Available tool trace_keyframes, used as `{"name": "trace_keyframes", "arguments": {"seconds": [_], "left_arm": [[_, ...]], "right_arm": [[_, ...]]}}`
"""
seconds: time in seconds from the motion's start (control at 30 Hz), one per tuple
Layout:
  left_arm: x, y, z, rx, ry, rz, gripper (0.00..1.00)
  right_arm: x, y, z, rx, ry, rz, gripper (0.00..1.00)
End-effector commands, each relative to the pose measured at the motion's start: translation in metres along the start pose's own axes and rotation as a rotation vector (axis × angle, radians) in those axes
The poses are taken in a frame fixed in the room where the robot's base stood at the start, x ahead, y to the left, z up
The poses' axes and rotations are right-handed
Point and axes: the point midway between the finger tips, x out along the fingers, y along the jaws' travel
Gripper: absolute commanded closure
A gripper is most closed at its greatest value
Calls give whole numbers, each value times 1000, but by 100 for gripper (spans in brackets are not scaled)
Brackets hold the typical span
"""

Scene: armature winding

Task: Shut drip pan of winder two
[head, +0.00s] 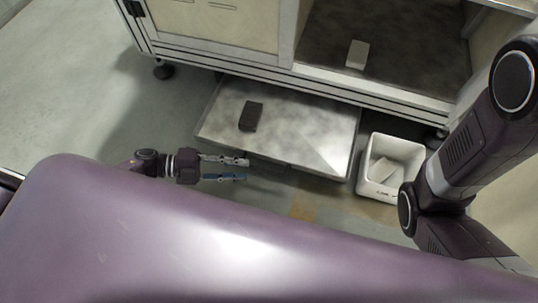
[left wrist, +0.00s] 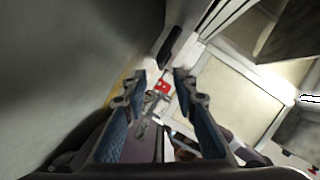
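The drip pan (head: 310,125) is a flat grey metal tray. It sticks out from under the winder cabinet (head: 215,22) in the head view, low near the floor. A dark block (head: 251,116) lies on it, left of its middle. My left gripper (head: 246,169) is at the pan's front left edge, its fingers pointing right. Its fingers are apart with nothing between them; I cannot tell whether they touch the pan. In the left wrist view the left gripper (left wrist: 160,82) also shows two separated fingers. My right gripper is not in view.
A white bin (head: 365,188) with pale pieces inside stands on the floor just right of the pan. A light block (head: 357,54) sits in the cabinet's open bay. A cabinet foot (head: 163,71) stands left of the pan. The floor at far left is clear.

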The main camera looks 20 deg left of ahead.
Motion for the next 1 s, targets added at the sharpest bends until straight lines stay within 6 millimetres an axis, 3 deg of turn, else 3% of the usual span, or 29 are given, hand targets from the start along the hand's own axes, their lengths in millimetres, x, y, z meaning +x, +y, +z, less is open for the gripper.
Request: {"name": "trace_keyframes", "arguments": {"seconds": [0.17,0.6,0.97,1.0], "left_arm": [[10,3,0,2,9,3,74],[72,3,0,1,7,2,74],[77,2,-1,0,5,3,74],[77,2,-1,0,5,3,78]], "right_arm": [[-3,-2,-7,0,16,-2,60],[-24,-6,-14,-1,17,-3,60],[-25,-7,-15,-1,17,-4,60],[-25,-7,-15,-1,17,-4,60]]}}
